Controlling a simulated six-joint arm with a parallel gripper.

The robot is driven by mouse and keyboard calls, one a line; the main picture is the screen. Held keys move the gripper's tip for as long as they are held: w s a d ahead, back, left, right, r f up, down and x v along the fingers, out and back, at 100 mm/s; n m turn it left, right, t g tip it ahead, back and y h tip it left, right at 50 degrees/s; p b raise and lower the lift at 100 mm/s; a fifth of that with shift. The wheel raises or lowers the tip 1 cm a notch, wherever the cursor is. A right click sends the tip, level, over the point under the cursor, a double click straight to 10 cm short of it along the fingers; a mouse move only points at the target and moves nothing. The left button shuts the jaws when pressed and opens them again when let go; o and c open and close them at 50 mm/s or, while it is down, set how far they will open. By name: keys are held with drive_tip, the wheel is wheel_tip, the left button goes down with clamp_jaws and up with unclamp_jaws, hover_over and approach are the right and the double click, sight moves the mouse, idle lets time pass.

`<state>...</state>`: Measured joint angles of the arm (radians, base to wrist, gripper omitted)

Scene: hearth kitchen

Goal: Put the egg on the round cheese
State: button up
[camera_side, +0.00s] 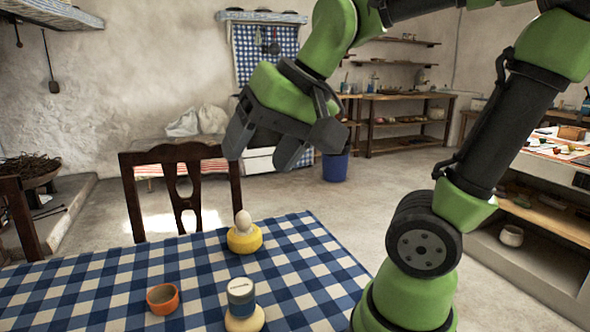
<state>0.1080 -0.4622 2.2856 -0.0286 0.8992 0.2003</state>
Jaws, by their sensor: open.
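The white egg (243,219) sits upright on top of the yellow round cheese (246,243), near the far edge of the table. It appears to rest on the cheese's upper face. My gripper (262,153) is open and empty, its fingers pointing down. It hangs well above the egg and cheese in the picture, apart from both.
A blue-and-white checked cloth (200,283) covers the table. An orange cup (162,299) stands front left. A blue-grey jar with a pale top (240,291) stands on or behind a cream rounded object (245,321). A wooden chair (183,185) is behind the table.

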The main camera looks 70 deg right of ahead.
drive_tip(key=s+a+f+n+y, duration=0.1)
drive_tip(key=s+a+n, duration=0.1)
drive_tip(key=s, duration=0.3)
drive_tip(key=shift+s+a+f+n+t, duration=0.2)
drive_tip(key=shift+s+a+n+t, duration=0.1)
drive_tip(key=shift+n, duration=0.5)
